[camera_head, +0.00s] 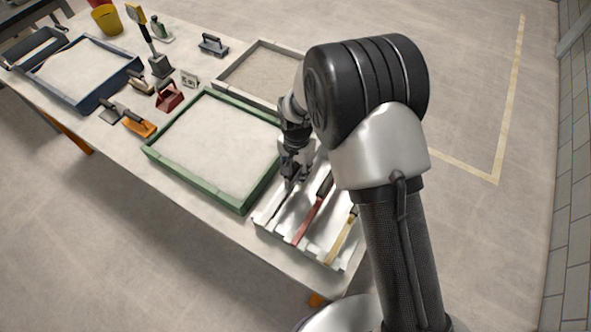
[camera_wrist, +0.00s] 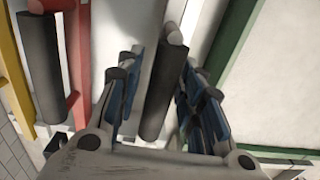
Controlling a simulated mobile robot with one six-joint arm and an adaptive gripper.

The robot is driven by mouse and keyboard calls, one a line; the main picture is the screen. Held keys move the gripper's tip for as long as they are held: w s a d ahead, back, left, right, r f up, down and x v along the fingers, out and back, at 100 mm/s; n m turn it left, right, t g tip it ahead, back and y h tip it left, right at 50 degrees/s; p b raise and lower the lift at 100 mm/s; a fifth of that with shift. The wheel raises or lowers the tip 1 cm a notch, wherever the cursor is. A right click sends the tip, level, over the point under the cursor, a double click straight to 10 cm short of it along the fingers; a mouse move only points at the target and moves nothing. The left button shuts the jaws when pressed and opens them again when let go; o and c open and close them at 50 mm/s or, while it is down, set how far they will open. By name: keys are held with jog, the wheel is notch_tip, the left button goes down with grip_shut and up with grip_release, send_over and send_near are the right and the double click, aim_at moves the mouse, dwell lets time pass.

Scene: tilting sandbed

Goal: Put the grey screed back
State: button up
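The grey screed (camera_head: 277,205) lies in the leftmost slot of the white rack (camera_head: 256,222) in the head view, partly hidden by my gripper (camera_head: 291,172). In the wrist view its dark cylindrical handle (camera_wrist: 157,92) runs between the fingers of my gripper (camera_wrist: 160,95). The fingers stand apart, with a visible gap on the handle's left side; the right finger is closer to it. I cannot tell whether the right finger touches it. The screed's far end is out of the wrist view.
A red screed (camera_head: 314,208) and a yellow screed (camera_head: 342,236) lie beside it in the rack. A green-framed sandbed (camera_head: 195,183) adjoins the rack on the left. A grey-framed bed (camera_head: 238,64) and a blue-framed bed (camera_head: 98,92) stand farther back, with several hand tools between them.

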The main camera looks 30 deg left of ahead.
notch_tip(320, 180, up, 11)
jog(key=shift+d+r+p, duration=0.1)
jog(key=shift+r+p, duration=0.05)
jog(key=shift+p, duration=0.75)
jog(key=shift+d+r, duration=0.1)
jog(key=s+d+r+t, duration=0.1)
jog(key=d+r+t, duration=0.1)
jog(key=d+r, duration=1.75)
jog(key=s+d+r+n+t, duration=0.1)
jog(key=s+d+r+t, duration=0.1)
jog(key=s+d, duration=1.3)
jog(key=shift+s+r+t, duration=0.3)
jog(key=shift+s+r, duration=0.15)
jog(key=shift+r, duration=0.4)
